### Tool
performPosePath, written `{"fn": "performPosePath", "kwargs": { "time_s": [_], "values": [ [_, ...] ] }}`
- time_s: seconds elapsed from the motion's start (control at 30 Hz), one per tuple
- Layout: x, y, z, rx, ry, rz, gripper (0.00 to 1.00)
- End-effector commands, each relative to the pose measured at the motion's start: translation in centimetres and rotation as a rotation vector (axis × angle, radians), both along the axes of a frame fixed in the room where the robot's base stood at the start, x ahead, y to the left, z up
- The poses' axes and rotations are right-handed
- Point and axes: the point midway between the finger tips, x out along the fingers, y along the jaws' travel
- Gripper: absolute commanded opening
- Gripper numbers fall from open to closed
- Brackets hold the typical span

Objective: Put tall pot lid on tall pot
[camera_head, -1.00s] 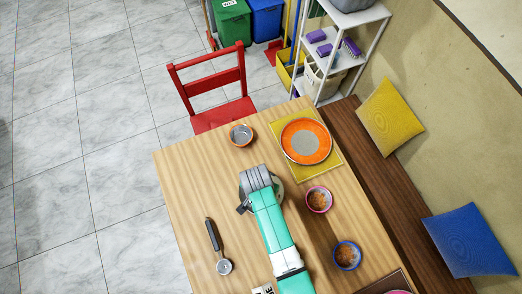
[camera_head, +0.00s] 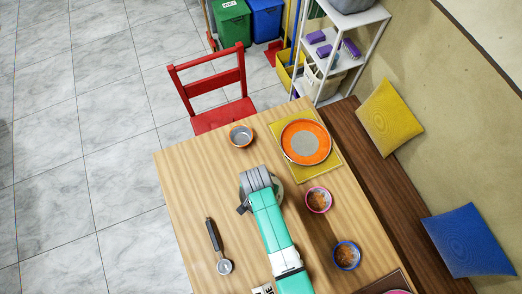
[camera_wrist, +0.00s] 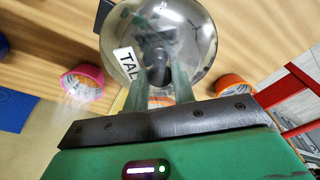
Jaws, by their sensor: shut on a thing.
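My gripper (camera_wrist: 158,78) is shut on the dark knob of a round, shiny tall pot lid (camera_wrist: 187,35) in the wrist view. A white label reading "TAL" (camera_wrist: 126,62) shows at the lid's left side, partly cut by a finger. In the head view my gripper (camera_head: 260,183) is over the table's middle and hides most of the round grey lid (camera_head: 279,191). A black handle-like part (camera_wrist: 104,14) sticks out beside the lid. The tall pot's body is hidden, so I cannot tell whether the lid rests on it.
The wooden table (camera_head: 190,180) holds an orange plate (camera_head: 306,142) on a yellow mat, an orange-rimmed bowl (camera_head: 241,136), a pink-rimmed bowl (camera_head: 319,200), a blue-rimmed bowl (camera_head: 347,256) and a black-handled utensil (camera_head: 213,236). A red chair (camera_head: 220,117) stands at the far edge. The table's left part is mostly clear.

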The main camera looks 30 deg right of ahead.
Motion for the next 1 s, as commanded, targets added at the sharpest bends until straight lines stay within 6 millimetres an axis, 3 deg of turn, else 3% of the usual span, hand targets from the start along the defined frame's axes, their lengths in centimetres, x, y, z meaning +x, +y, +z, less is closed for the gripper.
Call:
{"fn": "performPosePath", "kwargs": {
  "time_s": [0.87, 0.9, 1.0],
  "values": [
    [0.0, 0.0, -1.4, 0.0, 0.0, 0.0, 0.0],
    [0.0, 0.0, -1.3, -0.001, -0.001, 0.0, 0.31],
    [0.0, 0.0, -1.3, 0.0, 0.0, 0.0, 0.34]
  ]
}}
